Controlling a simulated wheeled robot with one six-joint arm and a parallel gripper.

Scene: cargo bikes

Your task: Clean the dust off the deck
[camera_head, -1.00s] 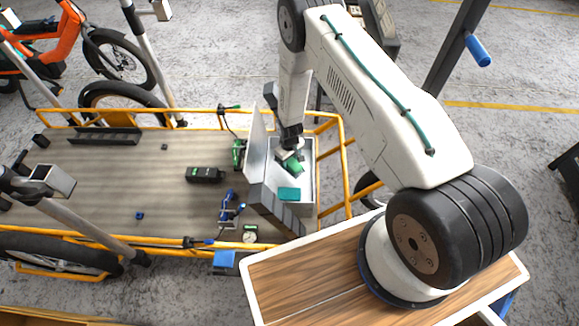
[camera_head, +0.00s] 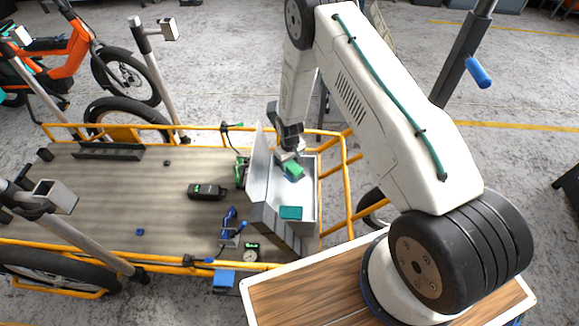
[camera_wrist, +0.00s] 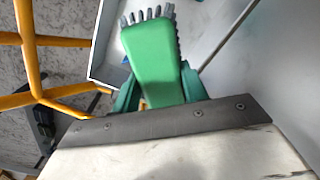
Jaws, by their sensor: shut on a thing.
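The deck (camera_head: 110,190) is the grey ribbed platform of a cargo bike, framed by yellow rails, left of my arm in the head view. Dust on it cannot be made out. My gripper (camera_head: 290,160) is over an open light-grey box (camera_head: 308,205) at the deck's right end. It is shut on a green brush (camera_head: 293,170). In the wrist view, my gripper's green fingers (camera_wrist: 155,92) clasp the sides of the brush (camera_wrist: 150,60), whose grey bristles stick out at the far end. A teal block (camera_head: 290,213) lies in the box's near part.
On the deck are a black device (camera_head: 206,191), a blue tool (camera_head: 230,228), a small gauge (camera_head: 250,254) and a small blue piece (camera_head: 140,232). The box's raised lid (camera_head: 259,170) stands between gripper and deck. Metal posts rise at left. The deck's middle-left is mostly clear.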

